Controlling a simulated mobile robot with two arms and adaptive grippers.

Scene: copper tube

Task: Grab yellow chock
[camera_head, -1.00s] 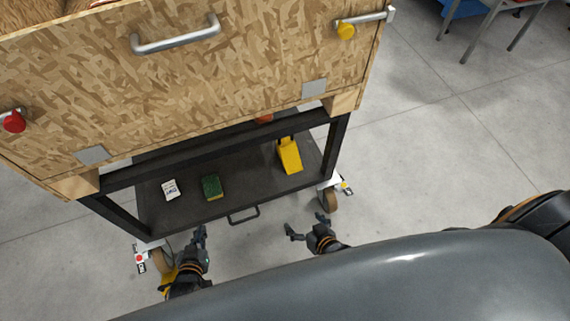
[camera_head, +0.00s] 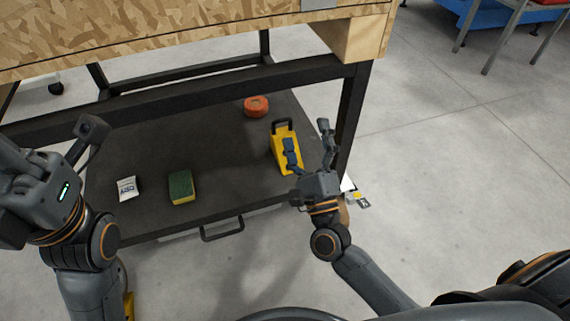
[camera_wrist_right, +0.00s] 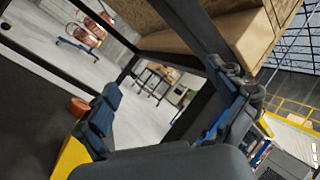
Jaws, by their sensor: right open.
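The yellow chock (camera_head: 279,149) with a dark handle stands on the lower shelf of the cart, near its right side. My right gripper (camera_head: 309,148) is open at the chock's right side. One finger overlaps the chock in the head view and the other is to its right, near the cart leg. In the right wrist view the chock (camera_wrist_right: 67,158) shows at the lower left, partly hidden behind a finger of my open right gripper (camera_wrist_right: 165,112). I cannot tell whether that finger touches it. My left gripper (camera_head: 48,145) has its fingers apart at the left.
The dark shelf (camera_head: 225,150) also holds an orange roll (camera_head: 256,106), a green and yellow sponge (camera_head: 182,187) and a small white packet (camera_head: 128,188). A black cart leg (camera_head: 353,115) stands right of my right gripper. Open floor lies right.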

